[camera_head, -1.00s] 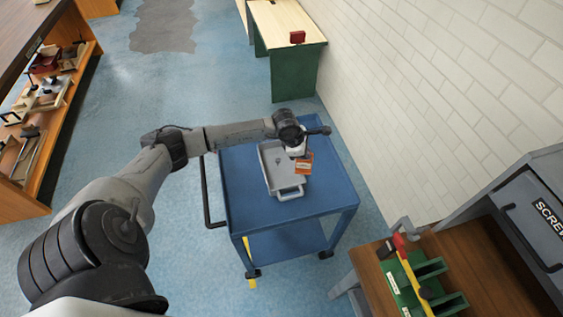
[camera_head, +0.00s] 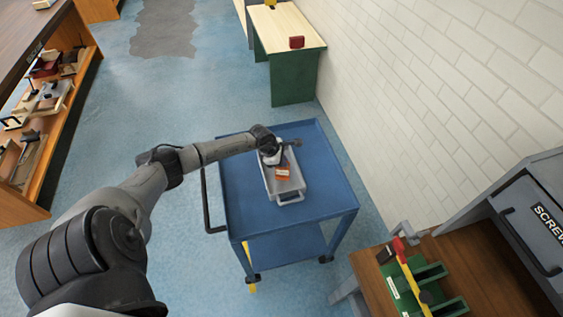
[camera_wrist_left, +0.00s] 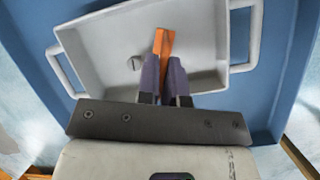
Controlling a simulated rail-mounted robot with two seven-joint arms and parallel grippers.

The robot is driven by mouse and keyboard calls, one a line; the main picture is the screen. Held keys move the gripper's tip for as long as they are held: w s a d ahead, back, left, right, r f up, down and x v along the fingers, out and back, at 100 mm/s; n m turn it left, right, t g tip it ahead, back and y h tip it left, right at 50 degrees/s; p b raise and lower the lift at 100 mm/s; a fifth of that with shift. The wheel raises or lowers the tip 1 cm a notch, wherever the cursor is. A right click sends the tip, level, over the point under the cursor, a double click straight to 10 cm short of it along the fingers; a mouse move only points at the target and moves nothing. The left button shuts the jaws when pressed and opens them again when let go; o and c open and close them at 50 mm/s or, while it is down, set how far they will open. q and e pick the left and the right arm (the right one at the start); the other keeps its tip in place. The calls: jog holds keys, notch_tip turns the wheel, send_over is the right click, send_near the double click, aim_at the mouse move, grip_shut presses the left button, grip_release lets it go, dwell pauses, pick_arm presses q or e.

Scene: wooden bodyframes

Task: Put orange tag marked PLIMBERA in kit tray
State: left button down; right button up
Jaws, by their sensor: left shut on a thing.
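The orange tag (camera_head: 282,173) is held by my left gripper (camera_head: 274,159), over the kit tray. In the left wrist view the tag (camera_wrist_left: 163,43) shows nearly edge-on between the two fingertips of my left gripper (camera_wrist_left: 164,62), which are shut on it. Its lettering is too small to read. The grey kit tray (camera_head: 291,198) with a handle at each end sits on the blue cart; it also shows in the left wrist view (camera_wrist_left: 100,60). I cannot tell whether the tag touches the tray floor. My right gripper is not in view.
The blue cart top (camera_head: 325,185) is clear around the tray. A white brick wall (camera_head: 430,110) runs along the right. A wooden bench (camera_head: 470,260) with a green rack (camera_head: 430,285) stands at the lower right.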

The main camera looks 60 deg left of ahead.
pick_arm(q)
jog(key=shift+a+f, duration=0.1)
jog(key=shift+f, duration=0.1)
jog(key=shift+f, duration=0.1)
jog(key=c, duration=1.3)
grip_release()
jog(key=shift+o, duration=0.2)
